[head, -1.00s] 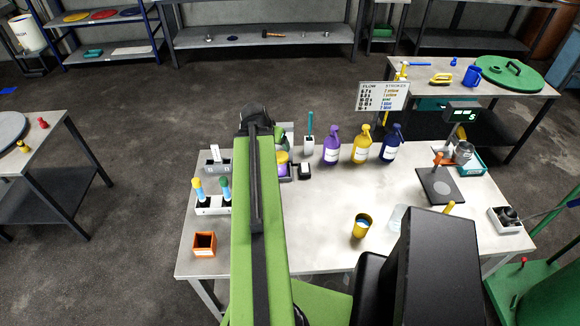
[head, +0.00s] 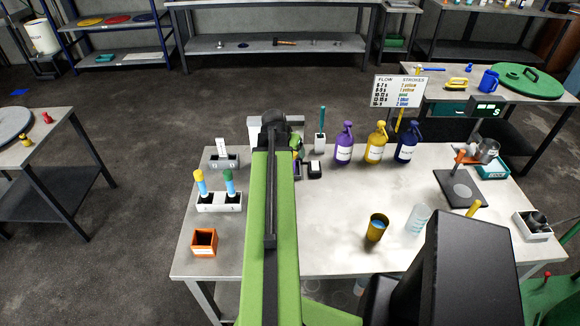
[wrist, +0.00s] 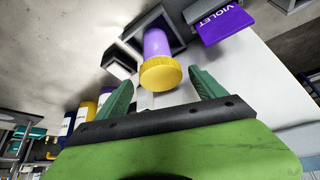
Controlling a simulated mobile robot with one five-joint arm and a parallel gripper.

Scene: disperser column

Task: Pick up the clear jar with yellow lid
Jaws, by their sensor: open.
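The jar (wrist: 157,46) shows in the wrist view with a yellow lid (wrist: 160,74) and violet-looking contents. It stands at a dark grey square tray or holder (wrist: 180,32). My gripper (wrist: 166,90) is open, with green fingers on either side of the lid in that picture. No contact with the jar is visible, and the exact gap is hard to judge. In the head view my gripper (head: 297,147) is over the back left of the table (head: 335,215), and my arm hides most of the jar.
A violet label card (wrist: 225,22) lies by the holder. Purple (head: 344,146), yellow (head: 375,145) and blue (head: 406,143) bottles stand to the right. A white holder with a teal-handled tool (head: 320,140) is close by.

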